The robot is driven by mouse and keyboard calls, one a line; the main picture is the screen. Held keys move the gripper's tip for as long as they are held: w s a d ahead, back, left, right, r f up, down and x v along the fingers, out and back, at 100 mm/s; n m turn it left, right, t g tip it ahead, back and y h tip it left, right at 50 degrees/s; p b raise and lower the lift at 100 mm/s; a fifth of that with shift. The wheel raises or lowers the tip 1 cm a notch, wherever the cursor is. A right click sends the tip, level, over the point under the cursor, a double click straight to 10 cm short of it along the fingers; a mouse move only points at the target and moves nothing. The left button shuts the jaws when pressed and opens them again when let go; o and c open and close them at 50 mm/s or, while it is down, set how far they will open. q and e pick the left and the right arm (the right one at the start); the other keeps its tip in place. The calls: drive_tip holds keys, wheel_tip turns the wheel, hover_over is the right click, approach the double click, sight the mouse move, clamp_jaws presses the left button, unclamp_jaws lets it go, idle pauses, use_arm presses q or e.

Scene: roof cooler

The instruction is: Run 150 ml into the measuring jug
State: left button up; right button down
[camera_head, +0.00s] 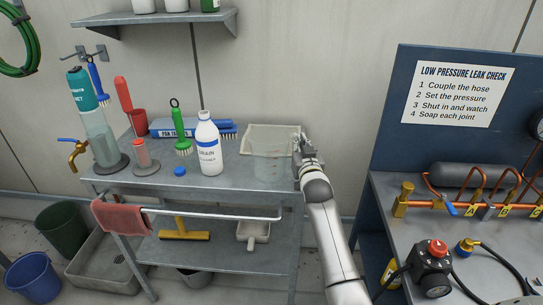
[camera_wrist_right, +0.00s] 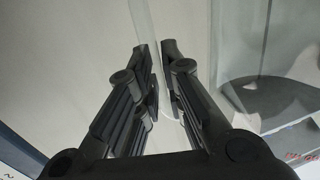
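The clear measuring jug (camera_head: 269,168) stands upright at the right end of the grey bench in the head view. My right gripper (camera_head: 299,143) is at its right side, near the rim. In the right wrist view, the fingers (camera_wrist_right: 157,80) are closed around a thin clear upright strip, which looks like the jug's handle; the clear jug wall (camera_wrist_right: 245,60) fills the right side. Any level in the jug is too faint to read. A brass tap (camera_head: 76,155) with a blue lever sticks out at the bench's left end. My left gripper is not in view.
A cream tray (camera_head: 249,139) lies behind the jug. A white bottle (camera_head: 208,150), a blue cap (camera_head: 180,171), a green brush (camera_head: 179,125) and a clear cylinder (camera_head: 100,140) stand between jug and tap. A floor basin (camera_head: 95,275) is below the tap. A blue panel (camera_head: 385,120) rises at right.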

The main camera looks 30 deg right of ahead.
drive_tip(key=shift+r, duration=0.15)
idle(0.3)
drive_tip(key=shift+r, duration=0.6)
drive_tip(key=s+d+r, duration=0.6)
drive_tip(key=s+r, duration=0.5)
drive_tip(key=s, duration=0.1)
drive_tip(key=shift+d+r+b, duration=0.3)
drive_tip(key=shift+d+b, duration=0.1)
drive_tip(key=shift+s, duration=0.1)
